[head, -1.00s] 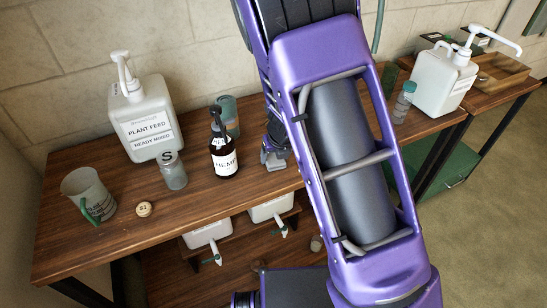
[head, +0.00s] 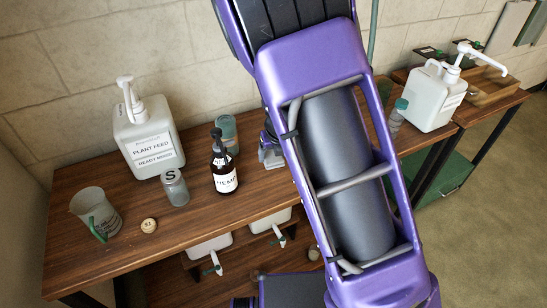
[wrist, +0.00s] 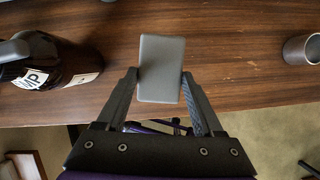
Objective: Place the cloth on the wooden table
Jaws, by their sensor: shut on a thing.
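My gripper (wrist: 159,76) is shut on a small grey rectangular piece, which I take for the cloth (wrist: 161,68). It is between the two fingertips in the wrist view, over the wooden table (wrist: 225,55). Whether it touches the tabletop I cannot tell. In the head view my gripper (head: 271,157) is low over the wooden table (head: 110,250), just right of the dark pump bottle, partly hidden by my purple arm.
The dark pump bottle (head: 224,172) is close on the left, with a teal-grey container (head: 226,130) behind it. A metal cup (wrist: 302,49) is to the right.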

